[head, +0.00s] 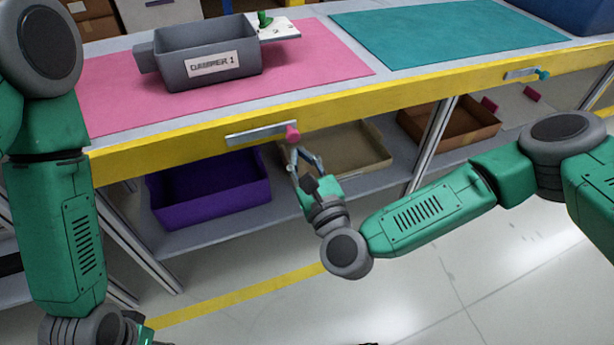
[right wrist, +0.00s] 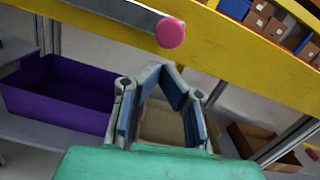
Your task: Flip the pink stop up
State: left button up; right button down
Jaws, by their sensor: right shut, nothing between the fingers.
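The pink stop (head: 293,132) is a round knob at the right end of a grey metal plate (head: 258,136) on the yellow front edge of the table. It also shows in the right wrist view (right wrist: 170,33), above the fingertips. My right gripper (head: 298,152) is just below the pink stop in the head view. In the right wrist view its fingertips (right wrist: 160,68) meet, with nothing between them, and look apart from the knob. My left arm comes down the left side of the head view; its gripper is not clearly visible.
A grey bin (head: 208,62) stands on the pink mat (head: 330,65); a teal mat (head: 450,32) lies to its right. A teal stop (head: 543,73) sits on the edge farther right. Below are a purple bin (head: 210,205), a beige bin (head: 350,160) and a brown bin (head: 447,135).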

pick_arm(q)
jog(key=shift+f, duration=0.1)
pick_arm(e)
jog(key=shift+a+r, duration=0.1)
jog(key=shift+r, duration=0.4)
